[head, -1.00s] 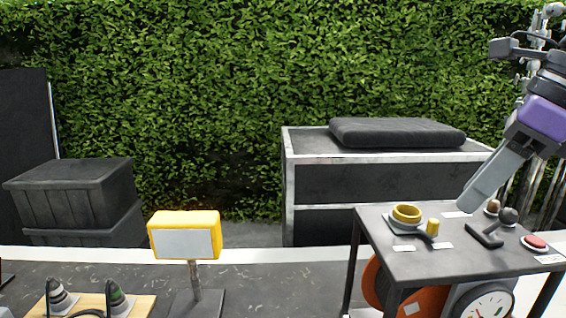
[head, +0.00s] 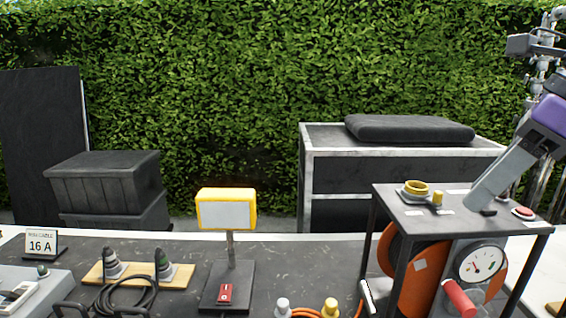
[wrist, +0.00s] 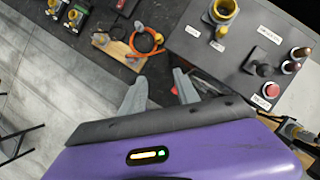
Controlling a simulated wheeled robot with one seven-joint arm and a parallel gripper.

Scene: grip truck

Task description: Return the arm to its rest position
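My gripper (head: 483,203) is at the right of the head view, pointing down and to the left in front of the small black side table (head: 385,195). In the wrist view my gripper (wrist: 158,93) shows two grey fingers spread apart with nothing between them. The fingers are over the dark counter beside the side table (wrist: 205,58), which fills the upper right there. My purple wrist housing fills the bottom of the wrist view. In the head view my arm hides part of the tabletop.
The side table holds a yellow ring (head: 416,187), a yellow cylinder (head: 437,198) and a red button (head: 523,212). A yellow lamp box (head: 227,210) stands on the counter with a red switch (head: 226,293). Orange cable, plugs and a 16 A sign (head: 42,243) are also there.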

